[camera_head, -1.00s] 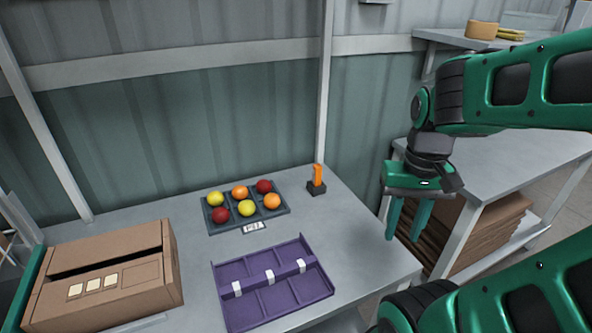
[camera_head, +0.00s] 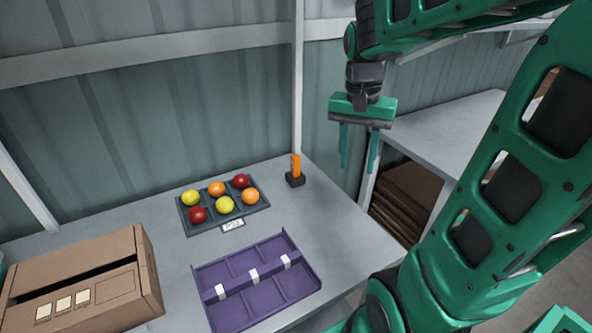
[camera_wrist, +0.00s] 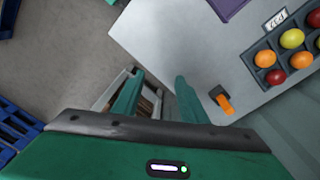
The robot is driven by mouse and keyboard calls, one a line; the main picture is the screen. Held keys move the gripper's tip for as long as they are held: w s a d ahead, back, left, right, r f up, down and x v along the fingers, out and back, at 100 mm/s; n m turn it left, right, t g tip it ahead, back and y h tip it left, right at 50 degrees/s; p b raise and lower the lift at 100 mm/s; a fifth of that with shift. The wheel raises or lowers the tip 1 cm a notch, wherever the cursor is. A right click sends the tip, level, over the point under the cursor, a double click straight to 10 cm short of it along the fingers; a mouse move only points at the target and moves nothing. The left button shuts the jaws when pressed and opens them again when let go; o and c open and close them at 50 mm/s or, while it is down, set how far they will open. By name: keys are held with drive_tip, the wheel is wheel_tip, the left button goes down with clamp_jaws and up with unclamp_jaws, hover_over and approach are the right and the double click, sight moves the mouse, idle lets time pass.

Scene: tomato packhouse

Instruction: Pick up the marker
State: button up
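The orange marker (camera_head: 296,166) stands upright in a small dark holder (camera_head: 295,180) near the back right corner of the table, by the wall post. It also shows in the wrist view as an orange stick (camera_wrist: 225,104) beside its dark base. My gripper (camera_head: 358,168) hangs to the right of the marker, above and beyond the table's right edge, with its green fingers pointing down. The fingers are apart and nothing is between them. In the wrist view, my gripper (camera_wrist: 155,97) has its right finger nearer the marker, not touching it.
A dark tray (camera_head: 213,227) with several red, yellow and orange tomatoes lies left of the marker. A purple divided tray (camera_head: 308,268) and a cardboard box (camera_head: 146,277) are nearer the front. A side table (camera_head: 440,135) with stacked cardboard beneath stands right. The corrugated wall is close behind.

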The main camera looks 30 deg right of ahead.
drive_tip(key=w+m, duration=0.3)
drive_tip(key=w, duration=0.6)
drive_tip(key=m, duration=0.4)
hover_over(295, 156)
drive_tip(key=f, duration=0.1)
drive_tip(key=shift+y, duration=0.4)
wheel_tip(295, 156, down, 6)
drive_tip(key=shift+w+r, duration=0.15)
drive_tip(key=shift+r, duration=0.1)
drive_tip(key=shift+s+f, duration=0.2)
drive_tip(key=shift+f, duration=2.55)
drive_tip(key=shift+c, duration=0.6)
clamp_jaws()
